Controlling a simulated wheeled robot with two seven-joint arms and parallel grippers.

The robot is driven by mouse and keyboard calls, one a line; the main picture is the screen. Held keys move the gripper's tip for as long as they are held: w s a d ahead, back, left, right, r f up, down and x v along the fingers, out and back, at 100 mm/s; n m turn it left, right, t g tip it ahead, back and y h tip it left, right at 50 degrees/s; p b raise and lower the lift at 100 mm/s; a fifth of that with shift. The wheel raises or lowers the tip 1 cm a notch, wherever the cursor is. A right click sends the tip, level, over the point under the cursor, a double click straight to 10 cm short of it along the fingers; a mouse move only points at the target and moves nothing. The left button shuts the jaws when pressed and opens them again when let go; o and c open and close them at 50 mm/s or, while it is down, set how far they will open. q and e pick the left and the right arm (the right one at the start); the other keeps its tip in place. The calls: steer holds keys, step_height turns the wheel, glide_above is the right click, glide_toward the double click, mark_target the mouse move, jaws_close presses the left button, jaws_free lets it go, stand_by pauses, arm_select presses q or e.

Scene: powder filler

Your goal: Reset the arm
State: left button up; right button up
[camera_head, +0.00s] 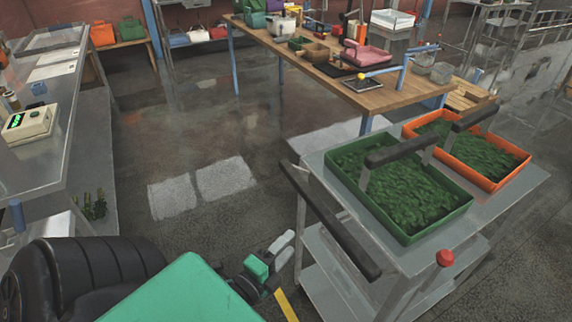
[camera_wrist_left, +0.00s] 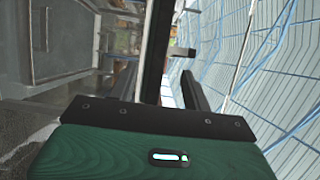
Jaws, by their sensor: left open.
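My left gripper (camera_head: 282,248) is in the lower middle of the head view, low beside the left side of the grey cart. Its pale fingers point up and to the right, with nothing seen between them. In the left wrist view the gripper (camera_wrist_left: 188,70) shows two dark fingers apart beyond the green wrist housing. It is open and touches nothing that I can make out. My right gripper is not in view.
A grey cart (camera_head: 309,160) stands at the right with a green tray (camera_head: 408,236) and an orange tray (camera_head: 492,187) of green material. A steel bench (camera_head: 52,160) with a green-display device (camera_head: 28,124) is at the left. A wooden table (camera_head: 385,97) stands behind. The middle floor is clear.

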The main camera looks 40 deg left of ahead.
arm_select(q)
steer(key=s+d+f+n+g, duration=0.1)
steer(key=s+f+n+g, duration=0.15)
steer(key=f, duration=1.05)
steer(key=s+d+f+n+g, duration=0.1)
steer(key=f+n+g, duration=0.2)
steer(key=f, duration=1)
steer(key=s+d+f+n+g, duration=0.1)
steer(key=f+n+g, duration=0.15)
steer(key=f, duration=1.05)
steer(key=s+f+n+g+h, duration=0.1)
steer(key=s+f+n+g, duration=0.6)
steer(key=s+f, duration=1.6)
steer(key=shift+s+g, duration=0.8)
steer(key=shift+g, duration=0.2)
steer(key=shift+f, duration=0.1)
